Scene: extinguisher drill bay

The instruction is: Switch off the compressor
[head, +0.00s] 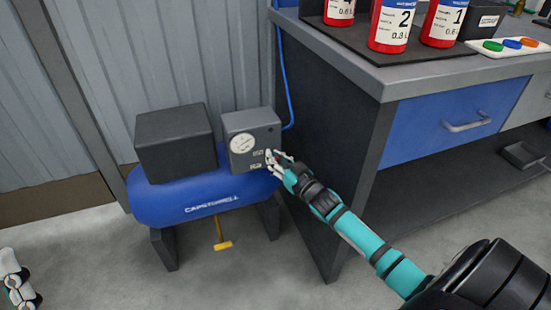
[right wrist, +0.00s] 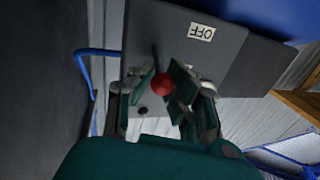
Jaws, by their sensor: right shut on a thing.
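The compressor has a blue tank (head: 165,203) with a grey switch box (head: 237,124) on its right end. The box carries a round white gauge and two small labels. My right gripper (head: 277,158) is at the box's lower right. In the right wrist view, my right gripper (right wrist: 160,90) is shut on the red knob (right wrist: 162,85) of a thin dark lever. An OFF label (right wrist: 201,32) shows on the box face, apart from the knob. I cannot tell the lever's setting. Part of my left gripper (head: 14,280) shows at the lower left edge; its fingertips are unclear.
A black box (head: 175,142) sits on the tank. A yellow handle (head: 222,245) hangs below it. A blue hose (head: 284,75) runs up behind the switch box. The floor in front is clear.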

